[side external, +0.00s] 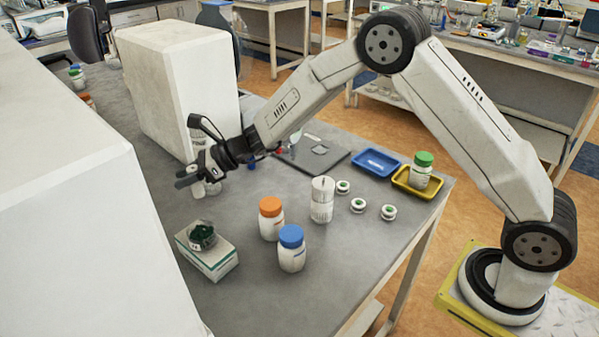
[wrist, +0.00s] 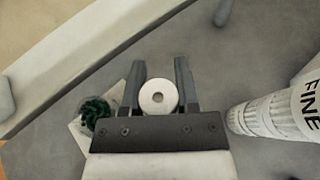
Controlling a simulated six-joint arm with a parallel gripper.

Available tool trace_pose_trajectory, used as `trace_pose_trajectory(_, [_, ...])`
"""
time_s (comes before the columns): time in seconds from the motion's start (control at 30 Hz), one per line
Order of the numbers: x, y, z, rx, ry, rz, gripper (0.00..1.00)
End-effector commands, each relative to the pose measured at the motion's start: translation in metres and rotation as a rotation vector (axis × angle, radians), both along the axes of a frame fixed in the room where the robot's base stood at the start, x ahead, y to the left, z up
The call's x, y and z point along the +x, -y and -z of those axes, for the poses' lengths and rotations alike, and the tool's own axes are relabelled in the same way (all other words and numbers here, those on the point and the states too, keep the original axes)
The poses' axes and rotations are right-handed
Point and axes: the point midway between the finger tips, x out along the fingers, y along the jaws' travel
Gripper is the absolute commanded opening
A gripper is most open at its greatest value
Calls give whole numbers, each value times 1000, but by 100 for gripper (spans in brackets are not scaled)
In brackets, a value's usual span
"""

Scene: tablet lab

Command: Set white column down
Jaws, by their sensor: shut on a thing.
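The white column (wrist: 158,97) shows end-on in the wrist view as a round white top with a small grey centre, between the two dark fingers of my gripper (wrist: 158,90). My gripper is shut on it. In the side view my gripper (side external: 188,178) is low over the grey bench, close to the large white block. A white part (side external: 199,190), which looks like the column, shows just under the fingers. Its lower end is partly hidden, so I cannot tell whether it touches the bench.
A white container marked FINE (wrist: 262,118) stands close right of my gripper. A carton (side external: 208,256) with a green-filled glass dish (side external: 202,236) is on the other side. Orange-capped (side external: 271,218) and blue-capped (side external: 291,249) bottles and a ribbed white cylinder (side external: 321,200) stand farther right.

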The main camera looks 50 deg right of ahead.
Motion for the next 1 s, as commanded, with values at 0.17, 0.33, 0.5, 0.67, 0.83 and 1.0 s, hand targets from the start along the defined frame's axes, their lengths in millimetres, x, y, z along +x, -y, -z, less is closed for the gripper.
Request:
trace_pose_trajectory(0.17, [17,-5,16,0,-2,-1,0])
trace_pose_trajectory(0.33, [30,-9,33,0,-2,-1,0])
trace_pose_trajectory(0.5, [42,-12,48,-1,0,-2,0])
trace_pose_trajectory(0.67, [49,-14,55,1,1,-1,0])
trace_pose_trajectory(0.83, [50,-15,57,0,0,-1,0])
trace_pose_trajectory(1.0, [52,-15,59,0,0,-1,0])
